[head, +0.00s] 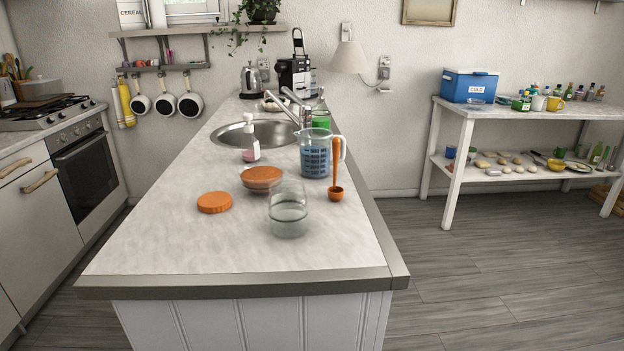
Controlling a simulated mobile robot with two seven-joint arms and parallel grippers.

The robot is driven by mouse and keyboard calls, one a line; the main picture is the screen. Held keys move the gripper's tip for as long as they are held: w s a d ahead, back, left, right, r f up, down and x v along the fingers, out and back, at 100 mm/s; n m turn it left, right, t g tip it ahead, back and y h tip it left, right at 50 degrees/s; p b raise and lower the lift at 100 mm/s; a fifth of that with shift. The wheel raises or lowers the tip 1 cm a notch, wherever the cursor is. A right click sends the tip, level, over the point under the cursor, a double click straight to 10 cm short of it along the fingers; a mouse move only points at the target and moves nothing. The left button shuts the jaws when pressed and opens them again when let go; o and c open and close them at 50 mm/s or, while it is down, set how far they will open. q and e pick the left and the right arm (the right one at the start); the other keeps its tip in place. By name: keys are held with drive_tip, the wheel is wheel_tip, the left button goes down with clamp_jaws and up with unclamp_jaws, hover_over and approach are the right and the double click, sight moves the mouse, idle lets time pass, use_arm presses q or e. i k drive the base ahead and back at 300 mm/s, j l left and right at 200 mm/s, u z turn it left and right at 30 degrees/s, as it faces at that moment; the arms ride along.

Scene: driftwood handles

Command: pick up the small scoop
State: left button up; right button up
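A small orange scoop (336,191) is on the right side of the island counter (160,240). Its round bowl is at the near end, and its long handle points up in the picture, in front of the clear measuring jug (314,158). I cannot tell whether the handle leans on the jug or only overlaps it. Neither of my grippers is in view.
A clear glass jar (287,212) stands left of the scoop, near an orange bowl (262,178) and an orange lid (214,202). A small bottle (250,140) stands by the sink (255,133). The counter's front is clear, with open floor to the right.

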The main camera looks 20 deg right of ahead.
sight(334, 193)
drive_tip(key=l+u, duration=0.35)
drive_tip(key=l, duration=0.4)
drive_tip(key=k+l+u, duration=0.1)
drive_tip(key=l+u, duration=0.2)
drive_tip(key=l, duration=0.45)
drive_tip(key=k+l, duration=0.1)
drive_tip(key=l, duration=0.4)
drive_tip(key=k+l+u, duration=0.1)
drive_tip(key=l, duration=0.45)
drive_tip(key=k+l, duration=0.1)
drive_tip(key=l, duration=0.4)
drive_tip(key=u, duration=0.05)
